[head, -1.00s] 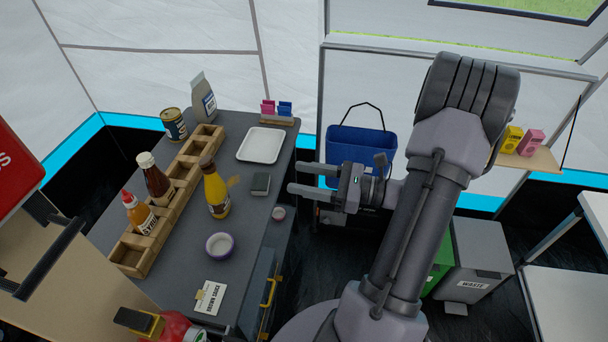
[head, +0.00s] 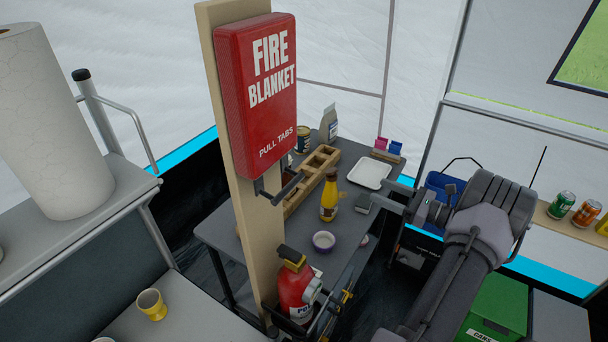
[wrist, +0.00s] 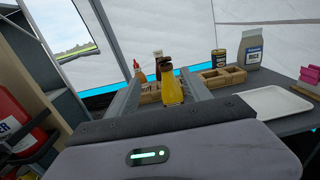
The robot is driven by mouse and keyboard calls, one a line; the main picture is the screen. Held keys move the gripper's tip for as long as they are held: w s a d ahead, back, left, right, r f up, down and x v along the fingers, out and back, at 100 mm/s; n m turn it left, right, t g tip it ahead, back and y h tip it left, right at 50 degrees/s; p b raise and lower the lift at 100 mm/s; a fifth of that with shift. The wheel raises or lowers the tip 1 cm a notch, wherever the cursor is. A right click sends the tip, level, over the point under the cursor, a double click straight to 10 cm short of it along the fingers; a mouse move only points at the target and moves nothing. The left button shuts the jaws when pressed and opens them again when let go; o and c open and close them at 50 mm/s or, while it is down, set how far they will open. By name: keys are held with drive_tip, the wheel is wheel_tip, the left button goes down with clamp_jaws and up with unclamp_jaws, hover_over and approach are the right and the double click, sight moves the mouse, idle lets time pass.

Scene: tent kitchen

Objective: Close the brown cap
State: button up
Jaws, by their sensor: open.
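A yellow bottle (head: 329,200) stands upright on the grey counter (head: 352,232). It also shows in the wrist view (wrist: 172,92). Its dark brown cap (head: 331,173) is at the top, and the cap also shows in the wrist view (wrist: 166,62). The cap is too small to tell whether it is open or shut. My gripper (head: 384,192) is open and empty, to the right of the bottle and apart from it in the head view. In the wrist view the bottle appears between my two fingers, beyond them.
A fire blanket box (head: 262,90) on a post hides the counter's left part. A red extinguisher (head: 296,288) stands in front. A small bowl (head: 323,241), white tray (head: 370,172) and wooden rack (head: 313,172) are near the bottle. A blue bucket (head: 438,185) is behind my gripper.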

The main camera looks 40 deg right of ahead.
sight(338, 171)
drive_tip(key=b+x, duration=0.1)
drive_tip(key=x, duration=0.4)
drive_tip(key=b+x, duration=0.1)
drive_tip(key=x, duration=0.4)
drive_tip(key=d+b+x, duration=0.1)
drive_tip(key=x, duration=0.5)
drive_tip(key=shift+w, duration=0.15)
clamp_jaws()
drive_tip(key=f+t+b, duration=0.1)
drive_tip(key=b, duration=0.2)
drive_tip(key=shift+f+t+b, duration=0.3)
drive_tip(key=shift+b, duration=0.8)
drive_tip(key=shift+s+r+t, duration=0.2)
drive_tip(key=shift+t, duration=0.3)
